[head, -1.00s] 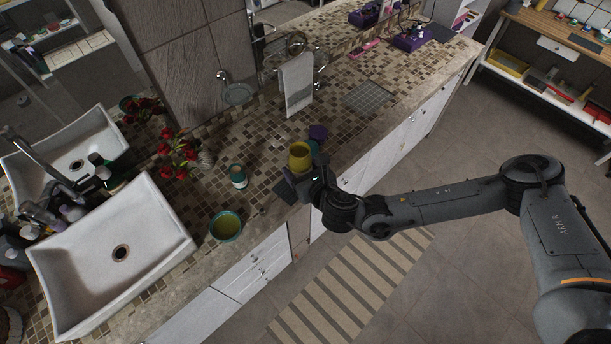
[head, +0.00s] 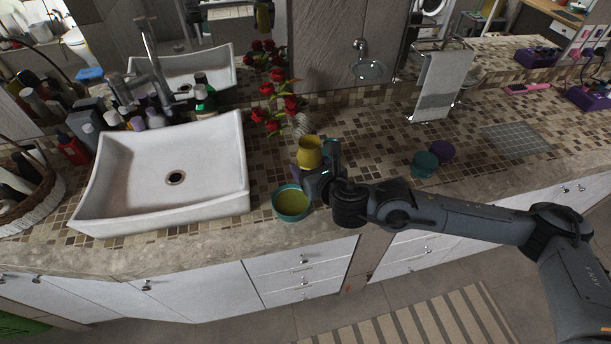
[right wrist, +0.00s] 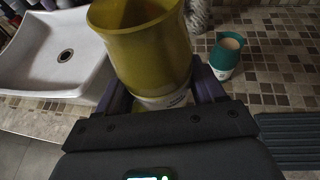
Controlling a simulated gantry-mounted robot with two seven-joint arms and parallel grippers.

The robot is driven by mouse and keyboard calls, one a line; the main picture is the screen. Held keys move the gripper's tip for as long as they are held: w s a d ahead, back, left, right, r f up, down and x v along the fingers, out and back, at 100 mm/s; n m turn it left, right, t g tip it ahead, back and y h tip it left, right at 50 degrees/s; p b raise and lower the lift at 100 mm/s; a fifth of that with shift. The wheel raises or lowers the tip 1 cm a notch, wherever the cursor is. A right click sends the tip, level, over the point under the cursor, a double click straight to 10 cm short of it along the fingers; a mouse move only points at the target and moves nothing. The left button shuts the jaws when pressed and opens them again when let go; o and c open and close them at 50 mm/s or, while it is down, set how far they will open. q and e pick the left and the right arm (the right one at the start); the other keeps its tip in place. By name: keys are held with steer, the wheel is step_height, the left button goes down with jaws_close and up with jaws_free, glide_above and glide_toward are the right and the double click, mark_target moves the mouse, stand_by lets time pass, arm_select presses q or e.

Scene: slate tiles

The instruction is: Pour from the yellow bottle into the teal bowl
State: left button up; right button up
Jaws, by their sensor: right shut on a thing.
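The yellow bottle (head: 309,153) is held in my right gripper (head: 318,182), with its wide mouth up and only a slight lean, if any. In the right wrist view the yellow bottle (right wrist: 146,50) stands between the two fingers of the right gripper (right wrist: 160,98), which are shut on its lower part. The teal bowl (head: 279,212) sits on the tiled counter near its front edge, just left of and below the bottle in the head view. Its inside looks yellowish. I cannot make out the bowl in the wrist view. My left gripper is not in view.
A teal-and-white cup (right wrist: 224,58) stands close to the right of the bottle in the wrist view. A white sink (head: 215,190) is left of the bowl. Red flowers (head: 268,108) stand behind.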

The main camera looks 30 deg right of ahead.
steer(key=f+b, duration=0.2)
steer(key=f, duration=0.1)
steer(key=f+b, duration=0.2)
steer(key=f, duration=0.1)
steer(key=shift+w+d+f, duration=0.1)
steer(key=shift+w+d, duration=0.05)
steer(key=shift+d, duration=0.05)
arm_select(q)
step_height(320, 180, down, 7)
steer(key=b, duration=0.1)
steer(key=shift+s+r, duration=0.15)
arm_select(e)
steer(key=shift+f, duration=0.45)
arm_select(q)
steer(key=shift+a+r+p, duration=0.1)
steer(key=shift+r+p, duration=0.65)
arm_select(e)
steer(key=shift+s+d+r+h, duration=0.2)
steer(key=shift+d+h, duration=0.1)
steer(key=shift+h, duration=0.1)
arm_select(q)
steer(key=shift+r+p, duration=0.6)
arm_select(e)
steer(key=shift+d+r+n, duration=0.1)
steer(key=shift+d+n, duration=0.1)
steer(key=shift+n, duration=0.3)
